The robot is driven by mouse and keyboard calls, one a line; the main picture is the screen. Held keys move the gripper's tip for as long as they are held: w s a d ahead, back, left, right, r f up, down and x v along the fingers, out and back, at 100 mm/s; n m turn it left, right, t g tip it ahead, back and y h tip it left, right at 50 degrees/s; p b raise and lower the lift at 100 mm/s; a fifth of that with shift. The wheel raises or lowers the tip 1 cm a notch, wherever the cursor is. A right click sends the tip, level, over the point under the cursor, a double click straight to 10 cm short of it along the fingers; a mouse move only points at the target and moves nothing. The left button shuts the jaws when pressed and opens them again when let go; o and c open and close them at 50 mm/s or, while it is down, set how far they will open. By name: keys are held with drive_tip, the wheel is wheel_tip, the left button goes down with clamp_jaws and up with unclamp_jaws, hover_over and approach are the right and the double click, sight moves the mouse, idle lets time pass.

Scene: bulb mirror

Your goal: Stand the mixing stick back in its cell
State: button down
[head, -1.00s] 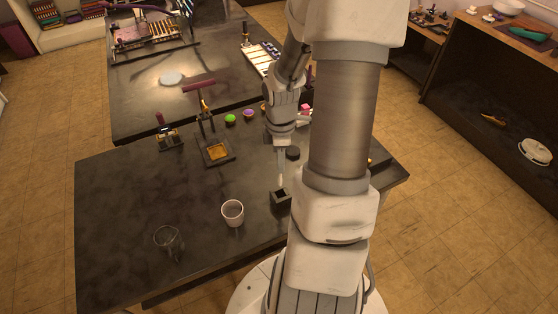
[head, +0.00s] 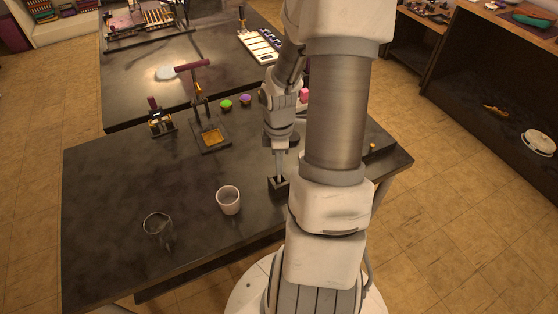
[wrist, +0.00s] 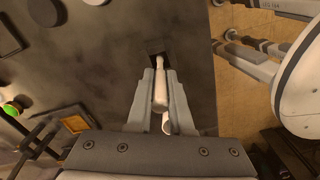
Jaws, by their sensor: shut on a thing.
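My gripper (wrist: 163,90) is shut on the mixing stick (wrist: 160,88), a pale slim rod between the two fingers in the wrist view. The cell is a small dark open box (head: 279,192) on the near table. It shows in the wrist view as a dark square (wrist: 154,46) just beyond the stick's far end. In the head view my gripper (head: 280,158) is right above the box, pointing down, and a pale tip shows at its opening. How deep the tip sits is not clear. My arm hides part of the table to the right.
A white cup (head: 229,203) stands left of the box, with a clear glass vessel (head: 157,224) farther left. Green (head: 226,104) and purple (head: 245,99) items lie farther back.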

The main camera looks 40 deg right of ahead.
drive_tip(key=shift+f+b, duration=0.45)
drive_tip(key=shift+f, duration=0.25)
idle(0.3)
drive_tip(key=c, duration=0.7)
unclamp_jaws()
drive_tip(key=shift+r, duration=0.1)
drive_tip(key=shift+c, duration=0.2)
wheel_tip(320, 180, up, 17)
drive_tip(key=p, duration=0.3)
drive_tip(key=shift+r, duration=0.2)
drive_tip(key=shift+a, duration=0.1)
drive_tip(key=a+r+m+t+y, duration=0.1)
drive_tip(key=a+r+m, duration=0.3)
drive_tip(key=a, duration=0.8)
drive_tip(key=a+r+m+t+y, duration=0.15)
drive_tip(key=a+r+m, duration=0.3)
drive_tip(key=a, duration=0.65)
drive_tip(key=s+d+r+m+t+h, duration=0.2)
drive_tip(key=s+r, duration=0.3)
drive_tip(key=s, duration=0.3)
drive_tip(key=shift+d+t, duration=0.55)
